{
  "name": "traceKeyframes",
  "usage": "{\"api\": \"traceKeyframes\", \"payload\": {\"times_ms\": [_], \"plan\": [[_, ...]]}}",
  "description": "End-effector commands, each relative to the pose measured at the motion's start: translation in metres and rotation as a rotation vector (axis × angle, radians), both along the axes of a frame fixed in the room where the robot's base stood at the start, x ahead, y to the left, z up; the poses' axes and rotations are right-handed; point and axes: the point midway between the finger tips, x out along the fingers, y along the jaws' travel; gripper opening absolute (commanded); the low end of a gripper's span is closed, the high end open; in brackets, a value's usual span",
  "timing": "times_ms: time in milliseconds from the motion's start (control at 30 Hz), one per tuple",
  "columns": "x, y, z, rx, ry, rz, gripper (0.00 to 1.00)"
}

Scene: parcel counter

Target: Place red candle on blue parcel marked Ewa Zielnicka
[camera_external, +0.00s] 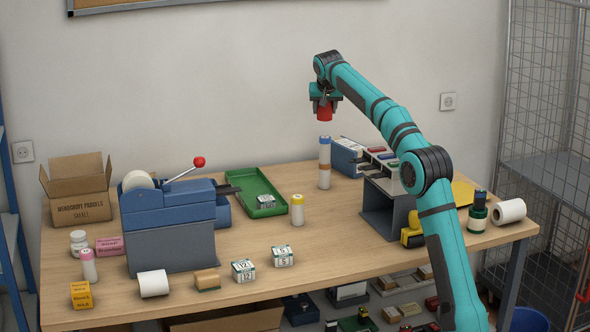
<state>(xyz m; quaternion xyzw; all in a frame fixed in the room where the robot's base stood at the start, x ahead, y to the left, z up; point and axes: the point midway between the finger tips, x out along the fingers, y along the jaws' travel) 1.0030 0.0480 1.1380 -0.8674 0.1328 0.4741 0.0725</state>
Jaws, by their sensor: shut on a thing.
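My gripper (324,103) is shut on the red candle (324,114) and holds it in the air above the back of the counter. The candle's lower part shows below the jaws; its upper part is hidden between them. A blue box with a pale side (346,157) stands on the counter below and to the right of the candle, beside the sorting rack. No writing on it can be read, and I cannot tell whether it is the parcel marked Ewa Zielnicka. No other clearly blue parcel shows on the counter.
A tall white cylinder with a blue top (325,165) stands almost directly below my gripper. The grey rack (380,212) is right.

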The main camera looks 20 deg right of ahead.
Motion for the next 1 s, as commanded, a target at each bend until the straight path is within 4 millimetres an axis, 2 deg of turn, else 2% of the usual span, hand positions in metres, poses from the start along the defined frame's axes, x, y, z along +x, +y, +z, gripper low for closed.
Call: {"api": "traceKeyframes", "payload": {"times_ms": [33,100,200,333,467,767,1000], "plan": [[0.003,-0.023,-0.002,0.000,0.000,-0.020,0.22],[0.005,-0.048,-0.005,0.000,0.000,-0.040,0.22],[0.007,-0.076,-0.007,0.000,0.000,-0.063,0.22],[0.008,-0.099,-0.010,0.001,0.000,-0.081,0.22],[0.008,-0.107,-0.017,0.001,0.002,-0.088,0.22],[0.007,-0.108,-0.062,0.000,0.002,-0.088,0.22],[0.007,-0.108,-0.076,0.000,0.000,-0.088,0.22]]}}
